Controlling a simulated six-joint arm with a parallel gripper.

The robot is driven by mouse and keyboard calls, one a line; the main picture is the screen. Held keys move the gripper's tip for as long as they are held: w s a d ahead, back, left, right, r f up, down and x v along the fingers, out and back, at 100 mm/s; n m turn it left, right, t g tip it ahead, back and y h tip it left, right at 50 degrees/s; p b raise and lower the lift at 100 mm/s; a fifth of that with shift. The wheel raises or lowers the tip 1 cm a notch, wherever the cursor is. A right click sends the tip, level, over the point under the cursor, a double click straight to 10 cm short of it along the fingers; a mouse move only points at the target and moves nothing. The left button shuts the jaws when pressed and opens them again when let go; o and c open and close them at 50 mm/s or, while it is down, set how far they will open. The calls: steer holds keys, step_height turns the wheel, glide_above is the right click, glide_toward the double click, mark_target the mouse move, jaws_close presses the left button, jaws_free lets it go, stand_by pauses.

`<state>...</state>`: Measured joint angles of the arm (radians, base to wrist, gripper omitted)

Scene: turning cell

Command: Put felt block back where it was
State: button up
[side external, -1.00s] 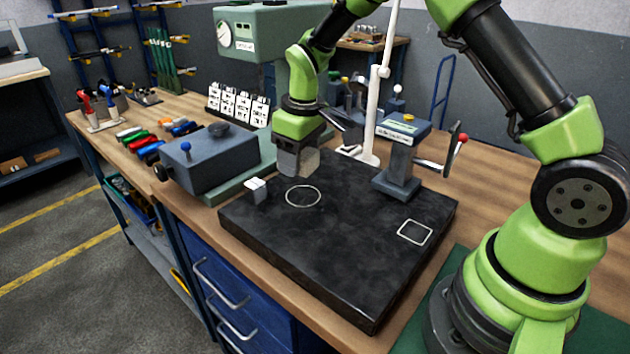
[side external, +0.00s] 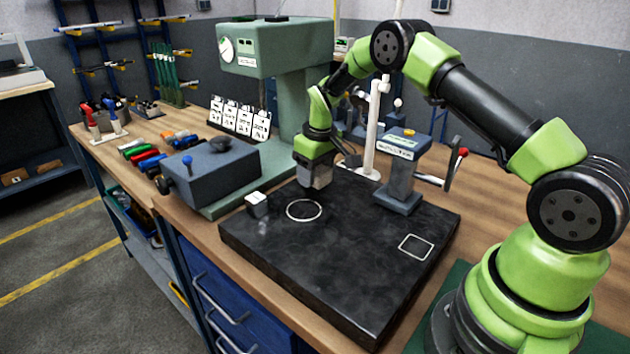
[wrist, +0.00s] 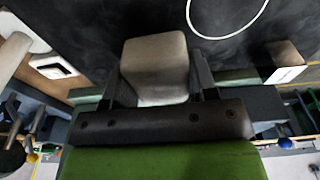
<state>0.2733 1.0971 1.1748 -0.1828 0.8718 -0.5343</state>
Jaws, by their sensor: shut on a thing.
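My gripper (side external: 315,172) is shut on the felt block, a pale grey block with rounded edges. In the wrist view the felt block (wrist: 155,62) sits between the two fingers of my gripper (wrist: 158,92). In the side view the felt block (side external: 322,179) shows under the green wrist, partly covered by the fingers. It is over the far part of the black plate (side external: 330,260), behind and slightly right of the white circle outline (side external: 304,210). I cannot tell whether it touches the plate. A white square outline (side external: 415,247) marks the plate's right side.
A small white-topped dark block (side external: 257,204) stands on the plate's left edge. A blue-grey device with a crank (side external: 402,175) and a white post (side external: 374,130) stand to the right of my gripper. A grey box fixture (side external: 210,168) is at left. The plate's front is clear.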

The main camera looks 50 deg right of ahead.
steer(key=shift+f, duration=1.2)
steer(key=shift+f, duration=0.15)
steer(key=o, duration=0.9)
